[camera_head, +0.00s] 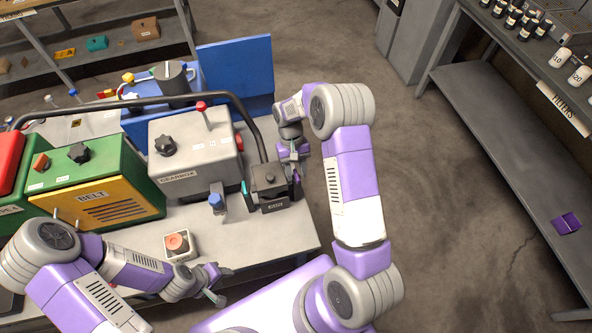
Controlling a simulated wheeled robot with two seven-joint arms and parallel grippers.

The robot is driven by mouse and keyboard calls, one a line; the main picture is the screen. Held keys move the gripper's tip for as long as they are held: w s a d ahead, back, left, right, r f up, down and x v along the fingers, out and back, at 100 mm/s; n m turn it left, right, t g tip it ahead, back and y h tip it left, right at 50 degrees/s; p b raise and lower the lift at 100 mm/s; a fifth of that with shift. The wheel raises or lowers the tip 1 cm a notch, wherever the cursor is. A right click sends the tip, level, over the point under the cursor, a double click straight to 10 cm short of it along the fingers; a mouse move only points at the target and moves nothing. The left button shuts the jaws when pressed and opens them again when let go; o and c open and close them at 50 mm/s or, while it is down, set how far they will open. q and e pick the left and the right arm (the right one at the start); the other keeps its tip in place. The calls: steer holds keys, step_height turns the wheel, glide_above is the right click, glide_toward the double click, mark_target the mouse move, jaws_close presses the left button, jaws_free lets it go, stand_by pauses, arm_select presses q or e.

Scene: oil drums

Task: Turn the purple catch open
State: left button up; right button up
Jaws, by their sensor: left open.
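A small black box (271,186) stands near the right end of the workbench, with a dark knob on top and a teal piece (245,189) on its left side. A small purple part (297,181) shows at its right side; it may be the purple catch, but it is too small and partly hidden to tell its position. My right gripper (293,153) is just behind and above that side; I cannot tell whether its fingers touch the part or how far apart they are. My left gripper (222,284) is open and empty near the bench's front edge.
A grey gearbox (195,150) with a red-topped lever, a green and yellow belt housing (100,195) and a button box (178,245) stand on the bench (285,232). A dark pipe arches behind the black box. Floor to the right is clear, up to a shelf (510,130).

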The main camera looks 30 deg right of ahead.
steer(key=v, duration=0.7)
steer(key=shift+r, duration=0.15)
stand_by(0.3)
